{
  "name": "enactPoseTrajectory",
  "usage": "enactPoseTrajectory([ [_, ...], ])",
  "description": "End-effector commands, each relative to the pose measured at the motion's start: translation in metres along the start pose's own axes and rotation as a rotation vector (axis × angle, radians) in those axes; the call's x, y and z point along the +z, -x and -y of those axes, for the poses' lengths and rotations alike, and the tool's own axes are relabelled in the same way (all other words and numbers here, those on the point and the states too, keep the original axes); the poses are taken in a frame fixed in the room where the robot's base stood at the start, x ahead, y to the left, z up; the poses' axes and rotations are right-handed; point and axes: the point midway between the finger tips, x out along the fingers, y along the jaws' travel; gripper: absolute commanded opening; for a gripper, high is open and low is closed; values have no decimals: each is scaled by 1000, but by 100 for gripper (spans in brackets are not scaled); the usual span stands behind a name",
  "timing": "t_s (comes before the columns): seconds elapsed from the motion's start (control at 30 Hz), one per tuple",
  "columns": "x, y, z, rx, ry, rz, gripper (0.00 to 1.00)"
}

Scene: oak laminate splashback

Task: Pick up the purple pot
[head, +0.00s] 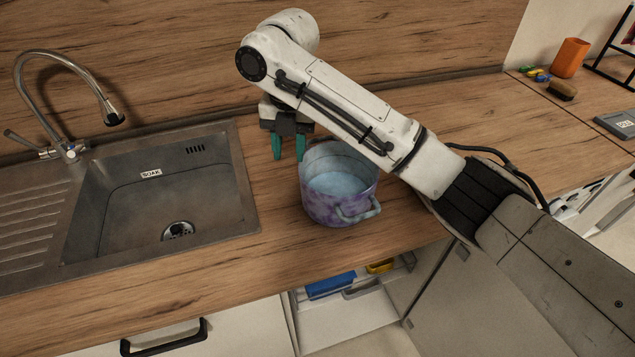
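The purple pot (325,211) stands upright on the wooden counter, just right of the sink. It is mottled purple and blue, with a pale blue inside and a handle on its front right side. My gripper (289,150) has green fingertips that point down, behind and to the left of the pot's rim. The two fingers are apart, with a gap between them and nothing visible in it. My arm passes over the pot's back right side and hides part of the rim.
The steel sink (247,199) with a curved tap (70,150) lies to the left. An open drawer (345,308) shows below the counter's front edge. An orange cup (570,58), a brown brush (562,90) and a grey slab (615,124) lie at the far right.

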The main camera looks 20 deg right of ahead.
Motion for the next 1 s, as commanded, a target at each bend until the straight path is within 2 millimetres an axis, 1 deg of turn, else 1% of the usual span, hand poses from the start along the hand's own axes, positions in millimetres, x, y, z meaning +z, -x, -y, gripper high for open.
enactPoseTrajectory([
  [0.03, 5, 4, 13, -33, 0, 2, 35],
  [0.07, 6, 5, 19, -47, 0, 2, 35],
  [0.17, 8, -2, 26, -68, 2, -1, 35],
  [0.4, 8, -37, 28, -65, 0, -2, 35],
  [0.5, 8, -46, 28, -64, 0, -1, 35],
  [0.67, 9, -56, 29, -64, -1, 0, 35],
  [0.9, 11, -90, 32, -64, 0, -2, 35],
  [1.0, 11, -98, 32, -63, 0, 0, 35],
])
